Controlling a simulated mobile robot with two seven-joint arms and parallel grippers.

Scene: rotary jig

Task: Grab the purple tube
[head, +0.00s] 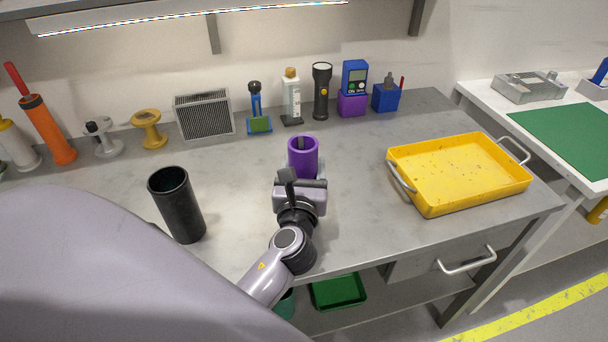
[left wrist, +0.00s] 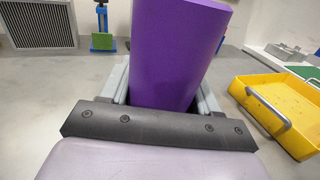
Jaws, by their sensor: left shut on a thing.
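The purple tube (head: 303,155) stands near the middle of the grey workbench (head: 350,212), its open top facing up. In the left wrist view the purple tube (left wrist: 176,55) fills the middle and leans slightly to the right. My left gripper (left wrist: 165,97) is shut on the purple tube, with one finger on each side of it. In the head view my left gripper (head: 302,180) is at the tube's lower part and hides its bottom, so I cannot tell whether it touches the bench. My right gripper is not in view.
A black open cylinder (head: 176,205) stands left of my gripper. A yellow tray (head: 460,205) with handles sits at the right. Several tools and holders, including a black flashlight (head: 321,92) and a grey vented box (head: 204,116), line the back. Bench surface between them is clear.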

